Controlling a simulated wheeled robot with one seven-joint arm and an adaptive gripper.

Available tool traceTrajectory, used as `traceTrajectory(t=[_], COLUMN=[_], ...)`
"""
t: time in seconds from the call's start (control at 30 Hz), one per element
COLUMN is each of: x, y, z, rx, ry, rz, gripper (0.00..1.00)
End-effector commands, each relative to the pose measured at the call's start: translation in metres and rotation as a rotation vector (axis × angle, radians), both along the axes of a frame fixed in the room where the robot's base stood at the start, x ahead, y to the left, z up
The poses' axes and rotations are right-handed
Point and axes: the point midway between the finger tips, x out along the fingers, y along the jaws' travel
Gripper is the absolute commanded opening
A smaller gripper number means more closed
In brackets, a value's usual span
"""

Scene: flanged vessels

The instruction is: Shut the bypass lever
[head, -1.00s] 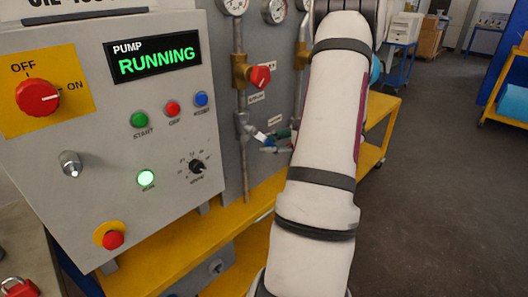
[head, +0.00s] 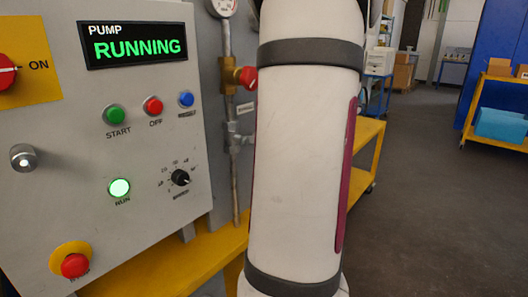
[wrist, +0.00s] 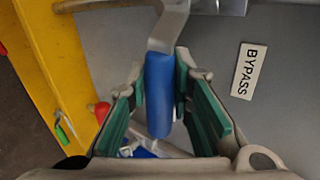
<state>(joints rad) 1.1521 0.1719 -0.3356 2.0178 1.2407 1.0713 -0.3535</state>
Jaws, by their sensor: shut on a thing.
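The bypass lever (wrist: 158,95) has a blue grip on a bent metal arm that comes down from the top of the wrist view. My gripper (wrist: 161,92) has its green-padded fingers on either side of the blue grip and is shut on it. The white BYPASS label (wrist: 249,71) is on the grey panel to the right of the lever. In the head view my arm covers the gripper and the lever. A valve body (head: 233,139) on the vertical pipe shows just left of my arm.
A red-handled valve (head: 249,77) sits higher on the pipe. The control panel (head: 60,185) at the left reads PUMP RUNNING, with its green RUN lamp (head: 119,188) lit. A yellow frame (head: 170,268) runs below. Open floor (head: 420,200) lies to the right.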

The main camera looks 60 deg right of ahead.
Motion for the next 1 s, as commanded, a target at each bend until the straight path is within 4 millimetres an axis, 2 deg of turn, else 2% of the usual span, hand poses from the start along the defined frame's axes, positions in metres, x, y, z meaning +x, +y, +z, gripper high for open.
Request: traceTrajectory(t=[0.23,0.73,0.77,0.83,1.0], x=[-0.0012,-0.0014,-0.0014,-0.0012,-0.0006], y=[-0.001,-0.0013,-0.0013,-0.0011,-0.0007], z=[0.003,0.0052,0.0053,0.0054,0.0054], rx=[-0.067,-0.081,-0.081,-0.081,-0.08], ry=[0.019,0.023,0.023,0.022,0.021], rz=[-0.004,-0.003,-0.003,-0.003,-0.001], gripper=[0.0,0.0,0.27,0.41,0.41])
